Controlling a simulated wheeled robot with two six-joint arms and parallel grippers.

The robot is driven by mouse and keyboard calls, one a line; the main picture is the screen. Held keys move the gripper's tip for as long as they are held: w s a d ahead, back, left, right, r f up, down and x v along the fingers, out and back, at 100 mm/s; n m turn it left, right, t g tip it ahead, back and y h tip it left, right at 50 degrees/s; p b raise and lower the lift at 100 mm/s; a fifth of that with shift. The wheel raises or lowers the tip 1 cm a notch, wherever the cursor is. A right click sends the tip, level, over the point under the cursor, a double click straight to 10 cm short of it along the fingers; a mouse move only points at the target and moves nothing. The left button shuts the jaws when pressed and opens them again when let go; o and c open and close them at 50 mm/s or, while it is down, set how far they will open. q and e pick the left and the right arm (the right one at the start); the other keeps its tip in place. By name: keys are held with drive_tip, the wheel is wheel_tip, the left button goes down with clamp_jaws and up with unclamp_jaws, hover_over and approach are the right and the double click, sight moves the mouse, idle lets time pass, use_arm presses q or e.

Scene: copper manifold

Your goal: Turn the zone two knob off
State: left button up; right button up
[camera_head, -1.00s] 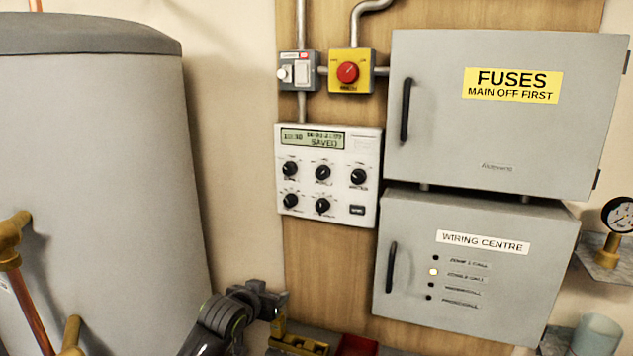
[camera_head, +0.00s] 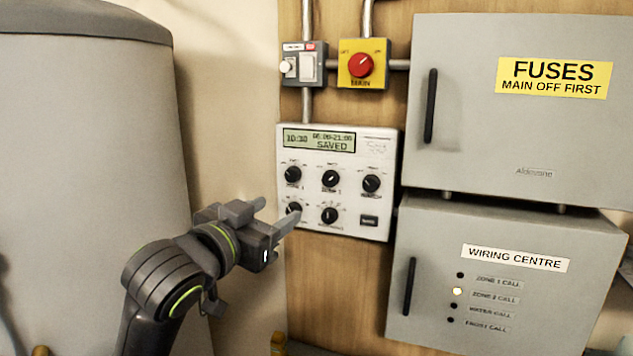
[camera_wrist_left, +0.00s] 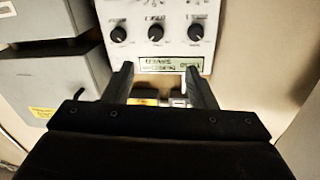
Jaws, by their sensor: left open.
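The white control panel (camera_head: 350,220) on the wooden board has a display (camera_head: 319,140) reading "SAVED" and several black knobs. The zone two knob seems to be the middle one in the top row (camera_head: 330,178); its label is too blurred to be sure. The same knob seems to show upside down in the left wrist view (camera_wrist_left: 155,32). My left gripper (camera_head: 280,210) is open and empty in front of the panel's lower left, apart from that knob as far as I can tell. Its two fingers also show in the left wrist view (camera_wrist_left: 162,85). My right gripper is not in view.
The grey fuse box (camera_head: 475,150) and wiring centre box (camera_head: 430,300) stand right of the panel. The zone 2 call lamp (camera_head: 457,291) is lit. A red rotary switch (camera_head: 361,65) sits above the panel. A grey tank (camera_head: 90,180) stands at the left.

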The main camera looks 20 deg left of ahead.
use_arm(q)
approach(327, 180)
drive_tip(key=w, duration=0.2)
drive_tip(key=w+p, duration=0.1)
drive_tip(key=w, duration=0.1)
drive_tip(key=w+d+p, duration=0.1)
drive_tip(key=w, duration=0.2)
drive_tip(key=shift+d+r, duration=0.1)
drive_tip(key=shift+d, duration=0.05)
drive_tip(key=shift+w+d, duration=0.1)
drive_tip(key=shift+w, duration=0.5)
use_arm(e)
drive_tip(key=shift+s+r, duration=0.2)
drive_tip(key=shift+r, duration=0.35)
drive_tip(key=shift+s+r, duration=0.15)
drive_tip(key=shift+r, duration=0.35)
